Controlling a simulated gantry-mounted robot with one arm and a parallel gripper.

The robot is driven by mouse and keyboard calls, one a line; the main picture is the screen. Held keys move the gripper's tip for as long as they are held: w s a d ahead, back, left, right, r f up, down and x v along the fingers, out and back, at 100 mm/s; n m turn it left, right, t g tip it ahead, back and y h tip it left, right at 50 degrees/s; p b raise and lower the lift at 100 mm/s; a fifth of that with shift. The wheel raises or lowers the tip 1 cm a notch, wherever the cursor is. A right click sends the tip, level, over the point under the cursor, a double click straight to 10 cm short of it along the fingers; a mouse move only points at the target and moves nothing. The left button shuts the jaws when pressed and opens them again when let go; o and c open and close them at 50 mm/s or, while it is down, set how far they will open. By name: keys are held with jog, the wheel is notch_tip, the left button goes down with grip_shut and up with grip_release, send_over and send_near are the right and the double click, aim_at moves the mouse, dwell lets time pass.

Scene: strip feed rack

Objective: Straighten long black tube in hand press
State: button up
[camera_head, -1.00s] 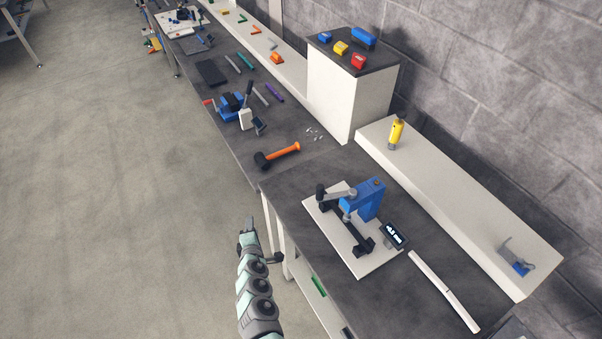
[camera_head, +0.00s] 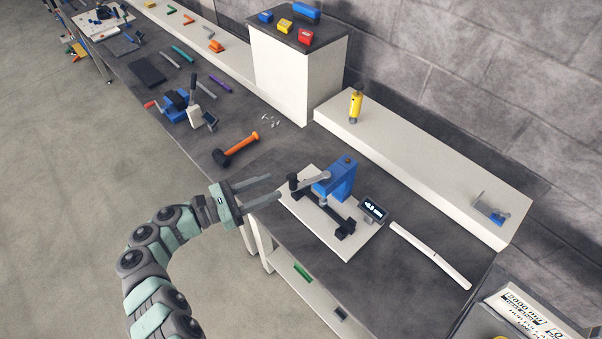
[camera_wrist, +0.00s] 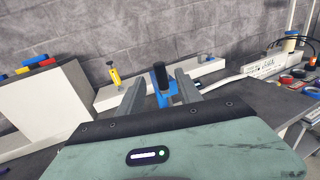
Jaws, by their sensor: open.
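The blue hand press (camera_head: 338,180) stands on a white board (camera_head: 318,232), with a grey lever, a black knob (camera_head: 293,181) and a lit display (camera_head: 373,210). Dark parts run under its ram; I cannot tell whether a long black tube is among them. My gripper (camera_head: 275,187) is open and empty at the near left of the press, its two grey fingers pointing at the lever's knob side. In the wrist view the press (camera_wrist: 166,99) and its black knob (camera_wrist: 160,74) show between the open fingers, apart from them.
A white strip (camera_head: 430,255) lies right of the press.

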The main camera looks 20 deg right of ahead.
aim_at(303, 183)
jog(key=d+p, duration=0.1)
jog(key=d, duration=0.9)
jog(key=shift+w+d+f, duration=0.1)
jog(key=shift+w+d, duration=0.05)
jog(key=shift+d, duration=0.1)
grip_shut()
dwell(1.0)
